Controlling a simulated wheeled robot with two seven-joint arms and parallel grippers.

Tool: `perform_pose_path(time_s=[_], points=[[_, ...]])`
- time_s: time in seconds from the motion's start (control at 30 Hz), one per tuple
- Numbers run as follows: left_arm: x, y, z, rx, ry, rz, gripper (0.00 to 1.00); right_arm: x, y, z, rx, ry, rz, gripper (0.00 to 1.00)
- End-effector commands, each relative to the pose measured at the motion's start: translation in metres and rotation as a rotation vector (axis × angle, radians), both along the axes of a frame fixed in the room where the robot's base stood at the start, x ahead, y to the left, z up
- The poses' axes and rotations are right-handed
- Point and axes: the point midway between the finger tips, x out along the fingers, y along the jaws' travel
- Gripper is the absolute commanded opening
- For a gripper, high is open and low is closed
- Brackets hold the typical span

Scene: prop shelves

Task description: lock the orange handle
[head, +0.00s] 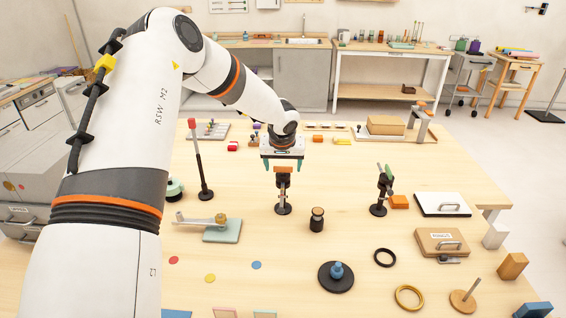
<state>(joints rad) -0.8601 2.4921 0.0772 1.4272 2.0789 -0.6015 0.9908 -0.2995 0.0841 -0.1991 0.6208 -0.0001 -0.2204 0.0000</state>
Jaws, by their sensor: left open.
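An orange handle (283,171) sits at the top of a small upright stand with a round black base (283,209) on the table. My left gripper (283,164) points down right over the handle. Its two teal fingertips are apart, one on each side of the orange part. I cannot tell whether they touch it. The gripper body hides what lies directly behind it. My right gripper is not in view.
A red-topped lever (196,150) stands to the left, and a black stand with a green part (383,185) to the right. A dark jar (317,220) stands close by, front right. The wooden table (300,260) has bare room in front.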

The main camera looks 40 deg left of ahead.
Motion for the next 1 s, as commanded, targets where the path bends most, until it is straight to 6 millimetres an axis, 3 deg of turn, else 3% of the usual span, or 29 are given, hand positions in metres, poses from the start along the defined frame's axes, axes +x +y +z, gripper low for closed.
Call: perform_pose_path(time_s=[0.23, 0.53, 1.0], points=[[0.0004, 0.0002, -0.0007, 0.000, 0.000, 0.000, 0.73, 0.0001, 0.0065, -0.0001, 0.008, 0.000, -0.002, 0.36], [0.0002, 0.0001, -0.0006, 0.000, 0.000, 0.000, 0.28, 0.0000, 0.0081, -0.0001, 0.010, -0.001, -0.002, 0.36], [-0.0004, 0.0014, -0.0015, -0.005, -0.004, -0.122, 0.28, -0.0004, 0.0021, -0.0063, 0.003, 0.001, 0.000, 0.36]])
